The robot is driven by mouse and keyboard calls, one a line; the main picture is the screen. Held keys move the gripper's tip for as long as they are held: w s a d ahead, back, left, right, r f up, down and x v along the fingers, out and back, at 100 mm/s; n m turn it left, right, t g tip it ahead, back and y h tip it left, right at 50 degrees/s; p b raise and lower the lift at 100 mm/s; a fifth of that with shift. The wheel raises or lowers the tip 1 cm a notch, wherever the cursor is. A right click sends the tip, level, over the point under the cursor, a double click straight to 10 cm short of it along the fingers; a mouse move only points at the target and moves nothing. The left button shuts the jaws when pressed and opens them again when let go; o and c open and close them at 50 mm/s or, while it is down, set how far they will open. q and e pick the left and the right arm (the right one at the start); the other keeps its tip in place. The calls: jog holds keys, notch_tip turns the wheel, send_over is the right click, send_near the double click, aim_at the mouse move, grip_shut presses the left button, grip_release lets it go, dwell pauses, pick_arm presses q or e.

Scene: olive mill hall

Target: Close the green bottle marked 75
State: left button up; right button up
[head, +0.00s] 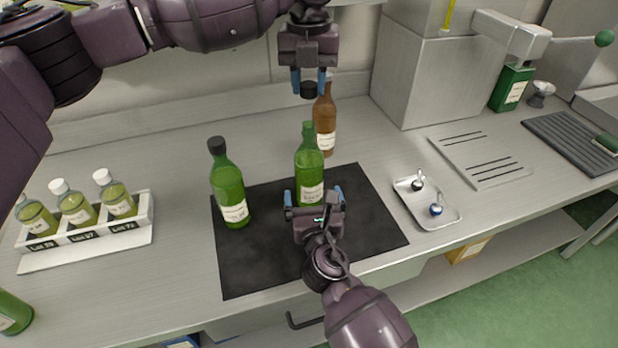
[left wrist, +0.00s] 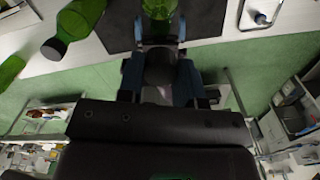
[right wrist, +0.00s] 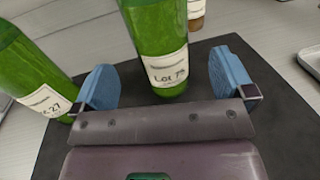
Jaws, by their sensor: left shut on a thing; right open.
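The green bottle (head: 309,168) stands upright and uncapped on the dark mat; its label in the right wrist view (right wrist: 160,45) reads Lot 7 and a second digit, apparently 5. My left gripper (head: 309,84) is shut on a black cap (head: 309,91), held above and behind the bottle's open neck, apart from it. The cap also shows between the blue fingers in the left wrist view (left wrist: 160,66). My right gripper (head: 314,195) is open at the bottle's near side, low down, its fingers spread wider than the bottle and not visibly touching it.
A black-capped green bottle (head: 230,190), its label ending in 27, stands left on the mat (head: 262,270). A brown bottle (head: 325,125) stands close behind. A rack (head: 90,245) of small bottles is at left, a metal tray (head: 440,217) with two small items at right.

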aim_at(309, 124)
jog(key=shift+w+a, duration=0.2)
jog(key=shift+w, duration=1.5)
jog(key=shift+w+a, duration=0.2)
jog(key=shift+w, duration=1.5)
jog(key=shift+c, duration=0.2)
jog(key=c, duration=1.3)
pick_arm(q)
jog(key=shift+f, duration=2.45)
jog(key=shift+f, duration=0.9)
jog(key=shift+f, duration=0.6)
